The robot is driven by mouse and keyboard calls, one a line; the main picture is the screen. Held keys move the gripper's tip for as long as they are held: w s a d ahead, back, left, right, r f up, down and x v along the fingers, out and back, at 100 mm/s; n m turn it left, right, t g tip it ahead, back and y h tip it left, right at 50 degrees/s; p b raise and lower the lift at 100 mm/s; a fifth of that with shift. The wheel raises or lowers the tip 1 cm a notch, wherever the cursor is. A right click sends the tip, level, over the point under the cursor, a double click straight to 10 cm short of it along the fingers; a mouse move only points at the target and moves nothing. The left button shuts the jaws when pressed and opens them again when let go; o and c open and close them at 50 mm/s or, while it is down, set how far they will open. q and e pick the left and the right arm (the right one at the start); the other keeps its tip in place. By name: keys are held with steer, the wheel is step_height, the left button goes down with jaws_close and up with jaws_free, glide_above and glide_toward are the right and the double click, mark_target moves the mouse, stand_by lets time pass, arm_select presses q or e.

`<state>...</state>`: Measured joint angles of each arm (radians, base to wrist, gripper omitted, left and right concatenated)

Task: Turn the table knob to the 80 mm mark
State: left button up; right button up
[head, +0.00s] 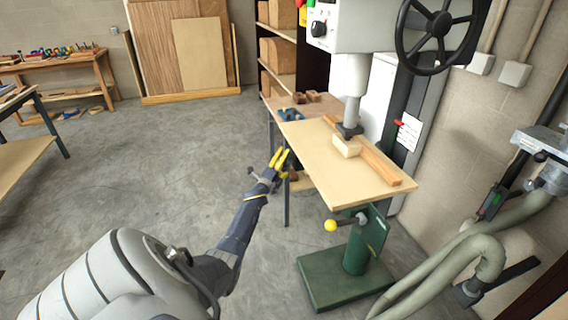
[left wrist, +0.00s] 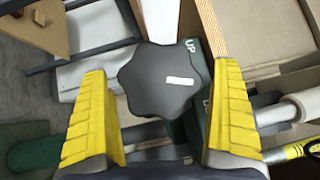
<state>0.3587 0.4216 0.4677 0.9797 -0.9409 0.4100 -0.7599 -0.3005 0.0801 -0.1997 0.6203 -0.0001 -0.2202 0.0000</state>
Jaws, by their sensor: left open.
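The dark grey lobed knob (left wrist: 163,80) with a white stripe shows in the left wrist view, between and beyond my fingertips. I cannot tell whether they touch it. My left gripper (head: 280,157) has yellow fingers and is open beside the left edge of the machine's wooden table (head: 325,165); its fingers frame the knob in the left wrist view (left wrist: 165,110). I cannot pick the knob out in the head view. No scale or 80 mm mark is readable. My right gripper is out of view.
The machine's green base (head: 345,278) and a yellow ball-ended lever (head: 331,225) are below the table. A wooden fence (head: 365,153) and a pale block (head: 346,146) are on the table. A black handwheel (head: 438,35) is upper right. Open floor (head: 130,170) lies left.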

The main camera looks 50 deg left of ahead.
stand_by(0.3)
arm_select(q)
steer(key=c, duration=1.2)
steer(key=shift+c, duration=0.2)
steer(key=shift+a+r+n+g, duration=0.1)
steer(key=shift+r+n+g, duration=0.05)
steer(key=shift+n+g, duration=0.15)
steer(key=shift+w+r+n+g, duration=0.1)
steer(key=shift+r+n+g, duration=0.05)
steer(key=shift+n+g, duration=0.35)
steer(key=shift+h, duration=0.3)
steer(key=shift+n+g, duration=0.4)
steer(key=shift+n, duration=0.1)
steer(key=shift+f, duration=0.2)
